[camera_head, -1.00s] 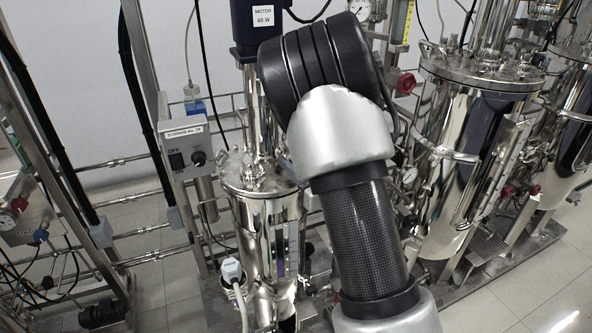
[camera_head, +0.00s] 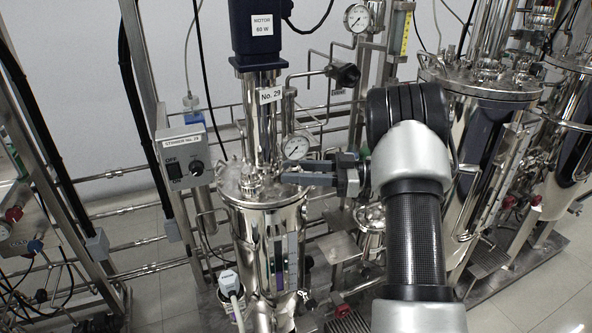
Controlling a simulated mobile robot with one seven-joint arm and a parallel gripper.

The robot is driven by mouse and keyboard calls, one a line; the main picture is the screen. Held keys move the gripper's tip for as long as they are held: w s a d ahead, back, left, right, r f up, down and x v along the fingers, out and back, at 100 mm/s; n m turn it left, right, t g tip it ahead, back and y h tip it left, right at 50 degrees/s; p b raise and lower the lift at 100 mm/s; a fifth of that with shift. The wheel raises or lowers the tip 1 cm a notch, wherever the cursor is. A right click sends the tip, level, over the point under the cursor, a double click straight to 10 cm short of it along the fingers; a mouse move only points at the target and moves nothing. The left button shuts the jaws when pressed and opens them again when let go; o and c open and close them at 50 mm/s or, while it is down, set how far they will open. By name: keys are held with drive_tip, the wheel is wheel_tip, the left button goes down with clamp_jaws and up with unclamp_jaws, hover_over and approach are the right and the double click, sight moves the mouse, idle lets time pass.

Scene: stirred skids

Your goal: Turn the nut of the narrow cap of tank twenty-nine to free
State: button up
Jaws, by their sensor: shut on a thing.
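Tank twenty-nine (camera_head: 253,225) is a shiny steel vessel left of centre, with a "No. 29" label (camera_head: 271,95) above it. Its lid (camera_head: 238,196) carries several small fittings around the stirrer column. My gripper (camera_head: 284,173) reaches in from the right, its grey fingers level and pointing left over the right side of the lid. They are closed on a small part there, at the narrow cap's nut. The nut itself is hidden by the fingers and too small to make out, so its turned position cannot be told.
A motor (camera_head: 255,25) stands over the tank. A pressure gauge (camera_head: 295,147) and pipework with a black knob (camera_head: 345,75) are close behind my gripper. A stirrer control box (camera_head: 183,160) is at the left. Larger tanks (camera_head: 475,150) stand at the right.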

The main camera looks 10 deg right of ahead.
drive_tip(key=shift+n+g, duration=0.9)
drive_tip(key=shift+g, duration=0.5)
drive_tip(key=shift+a+y, duration=0.1)
drive_tip(key=shift+y, duration=0.2)
drive_tip(key=o, duration=1.1)
drive_tip(key=shift+c, duration=0.2)
drive_tip(key=s+d+p, duration=0.1)
drive_tip(key=d+p, duration=0.1)
drive_tip(key=d, duration=1.5)
drive_tip(key=shift+s+d+p, duration=0.15)
drive_tip(key=shift+s+p, duration=0.2)
